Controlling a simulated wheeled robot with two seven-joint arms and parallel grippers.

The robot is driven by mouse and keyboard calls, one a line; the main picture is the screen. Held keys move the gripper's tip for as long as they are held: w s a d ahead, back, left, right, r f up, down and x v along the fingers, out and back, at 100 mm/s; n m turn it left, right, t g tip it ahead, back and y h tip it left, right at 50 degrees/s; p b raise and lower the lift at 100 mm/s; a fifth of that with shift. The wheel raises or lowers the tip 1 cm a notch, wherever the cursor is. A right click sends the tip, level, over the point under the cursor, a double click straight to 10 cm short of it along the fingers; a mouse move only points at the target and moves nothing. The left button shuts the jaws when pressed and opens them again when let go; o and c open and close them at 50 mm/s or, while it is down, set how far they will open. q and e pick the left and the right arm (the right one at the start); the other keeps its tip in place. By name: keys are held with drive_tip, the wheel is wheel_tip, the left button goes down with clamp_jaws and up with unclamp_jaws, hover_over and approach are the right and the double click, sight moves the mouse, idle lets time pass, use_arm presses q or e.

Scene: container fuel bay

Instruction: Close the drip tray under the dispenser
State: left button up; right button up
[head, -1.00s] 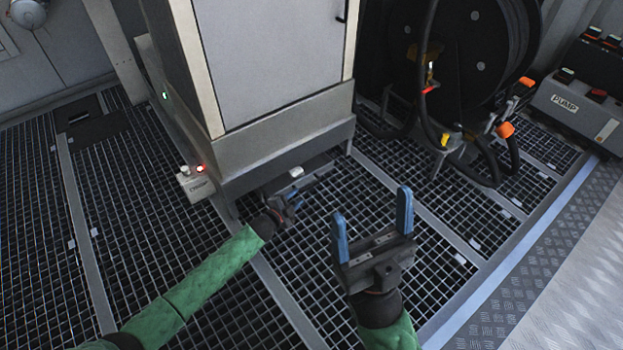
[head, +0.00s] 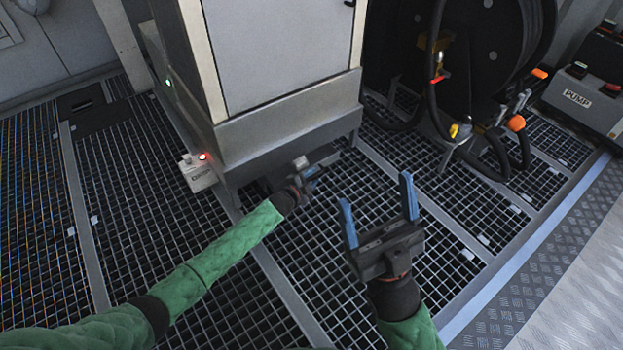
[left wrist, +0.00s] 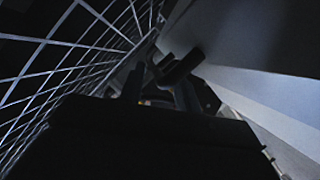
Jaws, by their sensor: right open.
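The dispenser (head: 280,60) is a tall grey cabinet on a metal plinth. The drip tray (head: 326,155) shows as a low grey edge sticking out at the foot of the plinth, with a small light-grey handle (head: 300,162) at its front. My left gripper (head: 311,174) is right at the handle, low over the grating; contact cannot be told. In the dark left wrist view its two fingers (left wrist: 160,90) show with a dark bar at their tips. Their grip is unclear. My right gripper (head: 380,211) is open and empty, apart from the tray to the right.
A small box with a red light (head: 197,170) stands at the plinth's left corner. A hose reel (head: 470,50) with hanging hoses is at the back right, beside a pump panel (head: 585,100). The grated floor (head: 140,190) in front is clear.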

use_arm(q)
clamp_jaws()
drive_tip(key=shift+w+a, duration=0.8)
drive_tip(key=shift+w, duration=0.2)
drive_tip(key=shift+w+a, duration=0.75)
drive_tip(key=shift+w, duration=0.25)
drive_tip(key=shift+c, duration=0.4)
unclamp_jaws()
drive_tip(key=shift+o, duration=0.4)
